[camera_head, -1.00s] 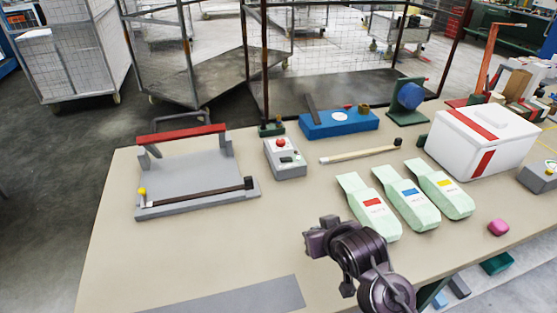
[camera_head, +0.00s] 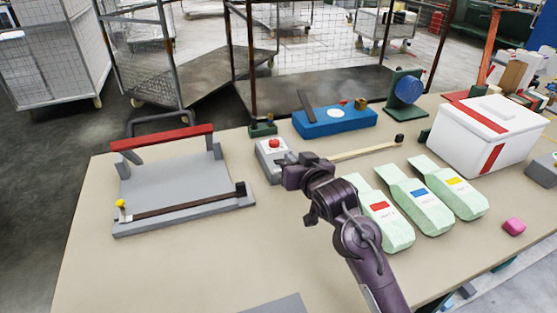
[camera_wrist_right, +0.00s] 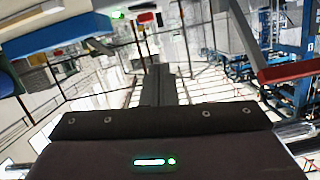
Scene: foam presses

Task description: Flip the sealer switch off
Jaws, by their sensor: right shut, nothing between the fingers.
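A grey control box (camera_head: 265,161) with a red button (camera_head: 274,143) on top stands beside the sealer. The sealer (camera_head: 170,185) is a grey plate with a red-barred handle (camera_head: 170,136) and a dark strip along its front. My right gripper (camera_head: 284,159) is shut and empty, at the right side of the box's top, and it hides the lower part of that top where the small switch sits. I cannot tell whether it touches the box. In the right wrist view, the shut fingers (camera_wrist_right: 158,85) point ahead, with the red bar (camera_wrist_right: 292,70) at the right. My left gripper is not in view.
A blue device (camera_head: 335,121) stands behind the box. A wooden stick (camera_head: 365,151) lies to its right. Several pale green pouches (camera_head: 430,198) lie right of my arm. A white box with red stripes (camera_head: 480,140) is farther right.

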